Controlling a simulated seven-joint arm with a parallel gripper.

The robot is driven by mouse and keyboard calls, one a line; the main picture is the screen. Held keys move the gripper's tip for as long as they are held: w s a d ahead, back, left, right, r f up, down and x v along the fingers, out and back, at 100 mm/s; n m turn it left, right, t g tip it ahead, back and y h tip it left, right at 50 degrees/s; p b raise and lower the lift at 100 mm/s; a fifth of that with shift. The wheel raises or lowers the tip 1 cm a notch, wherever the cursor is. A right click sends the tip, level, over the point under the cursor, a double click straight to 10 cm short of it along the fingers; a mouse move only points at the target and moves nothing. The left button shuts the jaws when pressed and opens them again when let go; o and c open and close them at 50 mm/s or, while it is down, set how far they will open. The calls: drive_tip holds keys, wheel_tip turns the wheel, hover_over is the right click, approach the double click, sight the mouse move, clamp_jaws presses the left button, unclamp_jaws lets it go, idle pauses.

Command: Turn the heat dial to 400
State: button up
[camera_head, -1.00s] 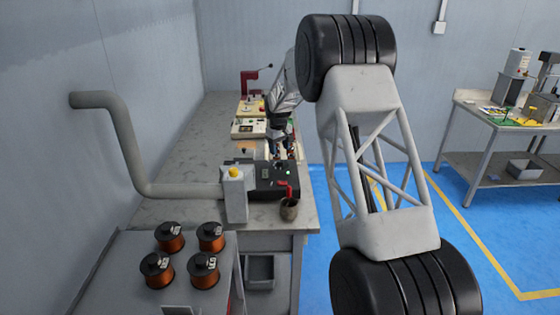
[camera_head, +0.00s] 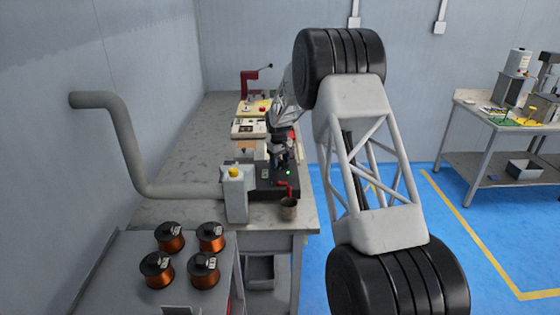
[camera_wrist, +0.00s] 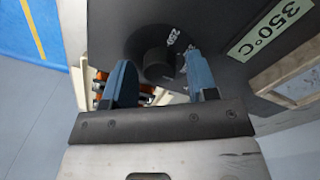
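The heat dial (camera_wrist: 155,62) is a round black knob on a dark panel (camera_wrist: 112,28) in the wrist view. White marks by it seem to read 250. A pale green label (camera_wrist: 268,28) on the panel reads 350°C. My gripper (camera_wrist: 162,82) has its two blue fingers apart, one on each side of the dial in the picture, with gaps showing. I cannot tell how deep the tips reach around it. In the head view my gripper (camera_head: 281,158) is over the black unit (camera_head: 263,188); the dial is hidden there.
Other devices (camera_head: 248,128) stand behind. Copper spools (camera_head: 170,241) sit on the nearer table.

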drive_tip(key=c, duration=0.8)
drive_tip(key=shift+o, duration=0.2)
drive_tip(key=shift+m, duration=0.3)
drive_tip(key=m, duration=0.8)
drive_tip(key=shift+w+g, duration=0.1)
drive_tip(key=shift+g, duration=0.2)
drive_tip(key=o, duration=0.9)
drive_tip(key=shift+o, duration=0.2)
drive_tip(key=shift+r, duration=0.1)
